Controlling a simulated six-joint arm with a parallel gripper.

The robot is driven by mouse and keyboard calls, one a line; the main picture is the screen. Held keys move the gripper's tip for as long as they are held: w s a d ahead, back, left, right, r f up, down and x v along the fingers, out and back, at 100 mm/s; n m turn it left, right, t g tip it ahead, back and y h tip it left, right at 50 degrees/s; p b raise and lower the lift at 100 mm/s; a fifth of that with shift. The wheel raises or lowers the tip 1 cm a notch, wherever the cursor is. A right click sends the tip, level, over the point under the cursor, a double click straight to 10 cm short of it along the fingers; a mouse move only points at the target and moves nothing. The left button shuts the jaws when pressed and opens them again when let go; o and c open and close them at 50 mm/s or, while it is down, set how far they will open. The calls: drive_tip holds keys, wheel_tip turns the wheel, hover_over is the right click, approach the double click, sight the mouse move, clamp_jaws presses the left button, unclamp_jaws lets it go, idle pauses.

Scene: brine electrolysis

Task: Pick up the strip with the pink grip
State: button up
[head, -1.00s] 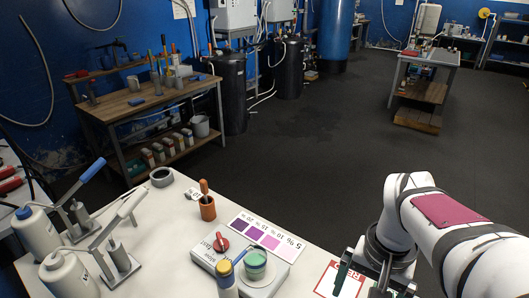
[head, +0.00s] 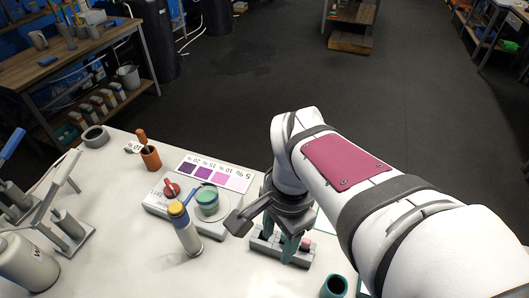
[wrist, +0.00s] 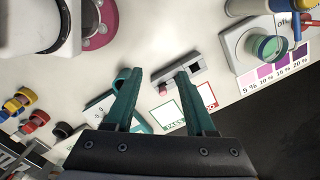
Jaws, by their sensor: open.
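The pink grip (head: 306,243) shows as a small pink end at the right part of a grey slotted rack (head: 270,248) on the white bench. In the wrist view the pink grip (wrist: 163,89) sits at the near end of the rack (wrist: 194,66), between my fingers in the picture. The strip below the grip cannot be made out. My gripper (head: 285,236) is over the rack, its teal fingers pointing down. In the wrist view my gripper (wrist: 158,78) is open with nothing between its pads; the height left above the grip is hard to tell.
A stirrer plate (head: 160,203) with a green-filled beaker (head: 207,203) stands left of the rack, with a yellow-capped bottle (head: 187,232) in front. A purple colour chart (head: 215,174) lies behind. A teal cup (head: 335,287) stands at the front right. Red- and green-bordered cards (wrist: 171,114) lie beside the rack.

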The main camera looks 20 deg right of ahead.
sight(307, 240)
drive_tip(key=w+d+m, duration=0.5)
drive_tip(key=d+m, duration=0.5)
drive_tip(key=shift+m+h, duration=0.3)
drive_tip(key=shift+h, duration=0.1)
drive_tip(key=f, duration=0.5)
drive_tip(key=s+f, duration=0.1)
drive_tip(key=f, duration=1)
drive_tip(key=shift+s+f, duration=0.15)
drive_tip(key=shift+f, duration=0.1)
clamp_jaws()
